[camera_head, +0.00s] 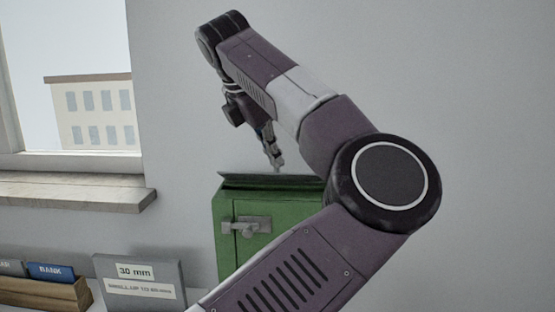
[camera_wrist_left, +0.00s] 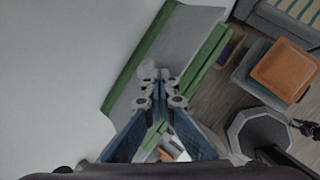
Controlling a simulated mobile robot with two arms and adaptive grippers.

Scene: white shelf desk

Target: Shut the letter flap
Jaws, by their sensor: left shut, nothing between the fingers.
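The green letter box (camera_head: 225,225) stands against the wall in the head view, with a grey latch on its front. Its grey letter flap (camera_head: 255,181) shows as a thin, nearly edge-on plate along the top; its exact angle is hard to tell. In the left wrist view the flap (camera_wrist_left: 185,35) is a broad grey plate beside green box edges (camera_wrist_left: 205,60). My left gripper (camera_head: 276,161) is shut and empty, pointing down at the flap. Its fingertips (camera_wrist_left: 160,82) overlap the flap in the wrist view; I cannot tell whether they touch. My right gripper is not in view.
A window sill (camera_head: 75,190) juts out at left. Below it are a grey sign (camera_head: 140,283) marked 30 mm and a wooden holder (camera_head: 50,291) with labelled cards. My left arm hides the box's right side. An orange-topped seat (camera_wrist_left: 285,68) stands on the floor.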

